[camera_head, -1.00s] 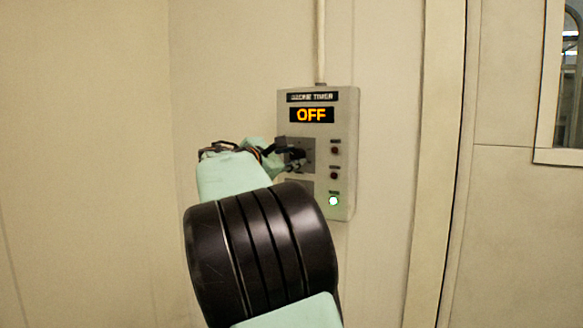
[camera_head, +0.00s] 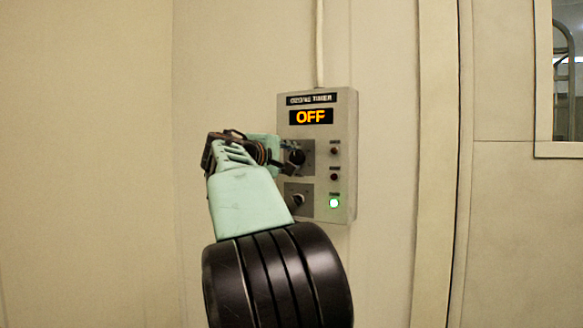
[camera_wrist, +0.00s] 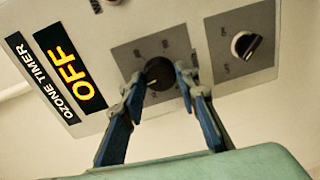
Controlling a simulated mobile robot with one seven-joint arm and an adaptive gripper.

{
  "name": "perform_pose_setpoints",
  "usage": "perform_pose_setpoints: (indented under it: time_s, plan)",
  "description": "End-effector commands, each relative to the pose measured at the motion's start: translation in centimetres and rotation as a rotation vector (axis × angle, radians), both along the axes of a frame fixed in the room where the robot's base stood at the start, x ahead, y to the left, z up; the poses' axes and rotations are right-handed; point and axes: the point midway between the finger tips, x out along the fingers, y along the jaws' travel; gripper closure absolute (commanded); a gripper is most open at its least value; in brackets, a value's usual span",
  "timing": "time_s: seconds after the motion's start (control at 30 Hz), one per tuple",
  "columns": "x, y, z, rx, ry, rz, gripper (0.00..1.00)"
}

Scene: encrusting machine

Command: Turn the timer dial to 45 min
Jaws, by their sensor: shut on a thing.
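The ozone timer box (camera_head: 344,120) hangs on the wall, and its display (camera_head: 311,117) reads OFF in orange. The upper black dial (camera_head: 297,157) sits on a grey square plate; in the wrist view this dial (camera_wrist: 159,74) is between my two fingertips. My gripper (camera_wrist: 160,80) is shut on the dial, one finger on each side. In the head view my gripper (camera_head: 276,152) reaches the dial from the left and partly hides its plate. The marks around the dial are too blurred to read.
A second black knob (camera_head: 298,199) with a white pointer sits below on its own plate, clear of my gripper. Two dark buttons (camera_head: 334,163) and a lit green lamp (camera_head: 334,203) line the box's right side. A conduit (camera_head: 320,45) runs up the wall.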

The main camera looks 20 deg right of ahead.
Motion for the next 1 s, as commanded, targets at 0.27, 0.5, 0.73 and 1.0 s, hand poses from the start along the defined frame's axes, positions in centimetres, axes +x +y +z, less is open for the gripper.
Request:
perform_pose_setpoints:
  time_s: [0.27,0.5,0.73,1.0]
  plan:
    - [0.02,0.03,-0.20,0.071,-0.088,0.000,0.96]
    - [0.01,0.04,-0.06,0.091,-0.115,0.000,0.96]
    - [0.01,0.04,-0.02,0.092,-0.116,0.000,0.96]
    - [0.01,0.02,-0.01,0.091,-0.116,0.000,0.56]
